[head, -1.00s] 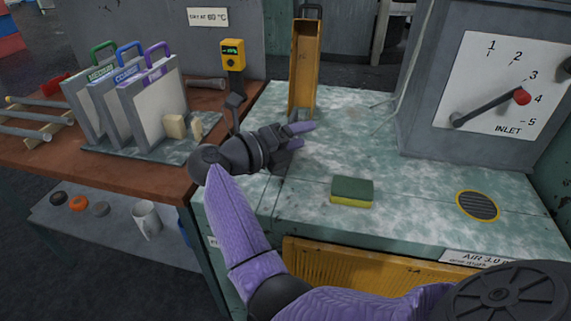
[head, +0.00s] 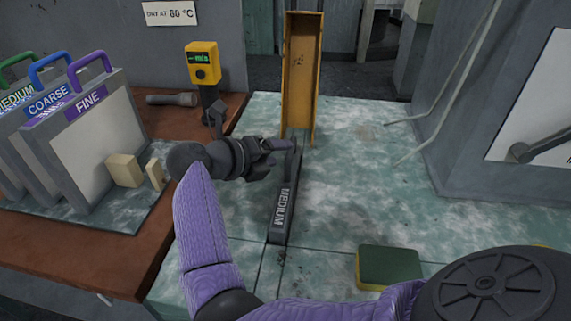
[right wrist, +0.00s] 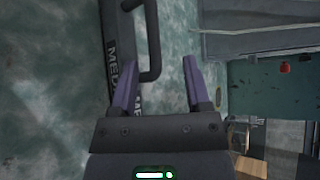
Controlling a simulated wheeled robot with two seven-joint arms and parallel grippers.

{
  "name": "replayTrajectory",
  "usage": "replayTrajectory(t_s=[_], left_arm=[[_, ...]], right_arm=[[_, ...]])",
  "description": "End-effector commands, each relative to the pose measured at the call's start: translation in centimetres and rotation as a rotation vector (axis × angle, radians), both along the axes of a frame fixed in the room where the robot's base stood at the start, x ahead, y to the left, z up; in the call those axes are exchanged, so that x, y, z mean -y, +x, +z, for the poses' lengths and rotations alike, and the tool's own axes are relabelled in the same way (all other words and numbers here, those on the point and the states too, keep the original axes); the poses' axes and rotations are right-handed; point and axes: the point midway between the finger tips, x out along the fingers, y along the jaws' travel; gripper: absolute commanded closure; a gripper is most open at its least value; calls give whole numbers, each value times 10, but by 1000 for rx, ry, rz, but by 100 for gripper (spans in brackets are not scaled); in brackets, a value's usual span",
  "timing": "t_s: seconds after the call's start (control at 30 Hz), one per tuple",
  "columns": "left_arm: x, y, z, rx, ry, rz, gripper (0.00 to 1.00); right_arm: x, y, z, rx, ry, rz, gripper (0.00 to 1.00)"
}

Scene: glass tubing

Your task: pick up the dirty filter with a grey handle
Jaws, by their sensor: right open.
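A dark grey bar labelled MEDIUM (head: 281,207) with a grey handle (head: 294,160) shows on the green bench top in the head view. It looks like the top of the grey-handled filter; no filter mesh shows, so I cannot see dirt. My right gripper (head: 275,149) is open at the bar's far end, partly covering the handle. In the right wrist view, the looped handle (right wrist: 154,45) lies between my two open purple fingers (right wrist: 160,62), and the bar (right wrist: 113,50) runs along the left finger. Contact with the handle cannot be told. My left gripper is not in view.
An orange open-fronted housing (head: 302,80) stands just behind the bar. A green sponge (head: 389,267) lies at the front right. Filters labelled MEDIUM, COARSE and FINE (head: 95,140) stand in a rack at left. A yellow meter (head: 202,63) stands behind. The right bench is mostly clear.

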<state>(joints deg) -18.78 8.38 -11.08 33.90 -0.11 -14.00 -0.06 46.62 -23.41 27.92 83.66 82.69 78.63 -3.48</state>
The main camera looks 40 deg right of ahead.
Motion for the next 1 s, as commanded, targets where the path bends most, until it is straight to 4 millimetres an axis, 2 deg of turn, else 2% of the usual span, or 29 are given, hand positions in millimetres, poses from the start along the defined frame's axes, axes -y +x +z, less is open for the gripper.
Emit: replayTrajectory(t_s=[0.17, 0.27, 0.43, 0.47, 0.73, 1.0], left_arm=[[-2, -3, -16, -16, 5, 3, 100], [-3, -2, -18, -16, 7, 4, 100], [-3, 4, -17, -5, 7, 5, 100], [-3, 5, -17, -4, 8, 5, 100], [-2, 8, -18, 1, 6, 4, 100], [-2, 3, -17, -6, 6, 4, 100]], right_arm=[[26, 1, -22, -4, -3, -2, 39], [41, 1, -26, -2, -2, -2, 39], [43, 1, -25, -1, 0, 0, 39], [43, 1, -25, -1, 0, 0, 41], [43, 1, -24, -1, 0, 0, 98], [42, 1, -24, -1, 0, 0, 100]])
